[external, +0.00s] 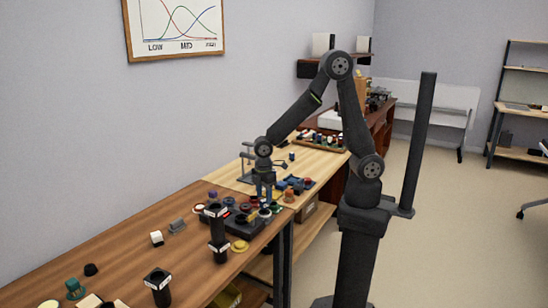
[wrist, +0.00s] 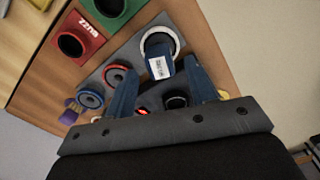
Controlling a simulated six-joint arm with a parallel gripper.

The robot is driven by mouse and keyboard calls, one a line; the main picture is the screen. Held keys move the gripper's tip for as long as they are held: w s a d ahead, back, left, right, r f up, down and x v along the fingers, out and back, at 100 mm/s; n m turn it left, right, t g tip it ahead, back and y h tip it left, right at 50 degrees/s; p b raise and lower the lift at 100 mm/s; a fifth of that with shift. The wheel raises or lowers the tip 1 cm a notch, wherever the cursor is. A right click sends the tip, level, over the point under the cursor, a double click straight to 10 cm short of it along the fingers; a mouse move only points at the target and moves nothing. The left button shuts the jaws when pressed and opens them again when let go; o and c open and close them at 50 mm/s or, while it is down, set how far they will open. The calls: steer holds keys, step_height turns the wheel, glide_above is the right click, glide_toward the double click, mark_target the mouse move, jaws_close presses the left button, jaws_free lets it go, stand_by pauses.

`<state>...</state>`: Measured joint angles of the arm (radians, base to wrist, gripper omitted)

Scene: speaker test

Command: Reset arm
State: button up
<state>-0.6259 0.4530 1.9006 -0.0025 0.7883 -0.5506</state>
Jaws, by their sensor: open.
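My gripper (external: 264,194) points down over the cluttered bench in the external view. In the wrist view its two blue fingers stand apart, and my gripper (wrist: 160,72) is open. A small blue block with a white label (wrist: 159,68) shows between the fingertips, in front of a white-rimmed round speaker part (wrist: 148,42). I cannot tell whether the fingers touch the block. Round parts with a red rim (wrist: 115,74) and a blue rim (wrist: 90,98) lie to the left on a grey plate (wrist: 180,22).
A red box with a round hole (wrist: 76,42) and a green one (wrist: 108,8) sit beside the plate. A black upright stand (external: 217,235) and a black cylinder (external: 158,287) stand on the brown bench (external: 120,255). Open floor is right.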

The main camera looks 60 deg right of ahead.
step_height(320, 180, up, 7)
steer(key=shift+f, duration=0.1)
steer(key=shift+s+f, duration=0.1)
steer(key=shift+f, duration=0.05)
step_height(320, 180, down, 11)
steer(key=shift+f, duration=0.15)
step_height(320, 180, up, 4)
steer(key=shift+r, duration=0.25)
steer(key=d+r, duration=0.7)
steer(key=d, duration=0.4)
steer(key=n, duration=0.3)
glide_above(264, 200)
steer(key=w+a, duration=0.4)
steer(key=w, duration=0.5)
step_height(264, 200, down, 3)
steer(key=shift+n, duration=0.3)
steer(key=a+f, duration=0.1)
steer(key=a, duration=0.2)
steer(key=a+f, duration=0.1)
steer(key=a, duration=0.3)
steer(key=a+f, duration=0.2)
steer(key=a, duration=0.1)
steer(key=shift+w+a, duration=0.1)
steer(key=shift+a, duration=0.15)
steer(key=shift+s+a+f, duration=0.2)
steer(key=shift+a+f, duration=0.25)
steer(key=shift+a, duration=0.2)
